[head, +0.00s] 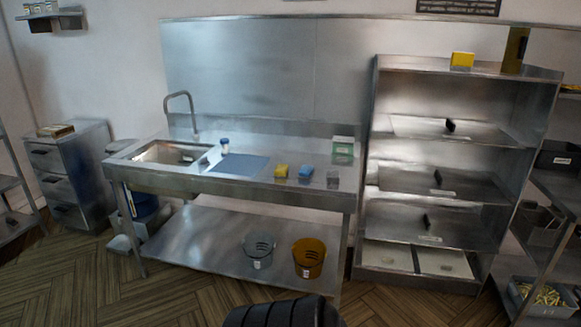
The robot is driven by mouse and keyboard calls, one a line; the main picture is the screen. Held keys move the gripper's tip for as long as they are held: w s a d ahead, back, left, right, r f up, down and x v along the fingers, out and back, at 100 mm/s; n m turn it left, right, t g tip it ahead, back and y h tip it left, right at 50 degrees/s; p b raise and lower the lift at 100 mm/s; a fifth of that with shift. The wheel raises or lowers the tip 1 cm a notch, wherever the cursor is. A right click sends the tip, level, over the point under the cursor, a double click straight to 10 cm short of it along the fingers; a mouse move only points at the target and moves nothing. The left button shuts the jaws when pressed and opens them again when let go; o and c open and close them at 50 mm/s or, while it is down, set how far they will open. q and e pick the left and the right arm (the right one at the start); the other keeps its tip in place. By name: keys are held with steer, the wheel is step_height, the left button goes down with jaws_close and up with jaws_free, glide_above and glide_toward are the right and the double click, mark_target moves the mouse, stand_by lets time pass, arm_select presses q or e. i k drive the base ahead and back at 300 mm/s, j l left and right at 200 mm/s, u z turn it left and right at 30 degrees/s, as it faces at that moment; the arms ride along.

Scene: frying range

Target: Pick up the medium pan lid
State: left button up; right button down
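Flat metal lids with black handles lie on the steel shelf rack at the right. One lid (415,126) is on the upper shelf, one lid (410,180) on the shelf below it, and one lid (400,225) on the lower shelf. Each seems to have a small pale label at its front. I cannot tell from their sizes which one is the medium pan lid. Neither of my grippers is in view.
A steel sink table (300,197) stands left of the rack (368,150), with sponges, a blue board (240,165) and a small box on top. Two buckets sit on its under-shelf. A drawer cabinet (70,175) is at far left. Wooden floor in front looks clear.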

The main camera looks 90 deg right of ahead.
mark_target(477, 186)
steer(key=z, duration=3.8)
steer(key=i+u, duration=0.1)
steer(key=u, duration=0.5)
steer(key=i+l+u, duration=0.55)
steer(key=l, duration=0.25)
steer(key=i+l+u, duration=0.25)
steer(key=i+l, duration=0.1)
steer(key=l, duration=0.1)
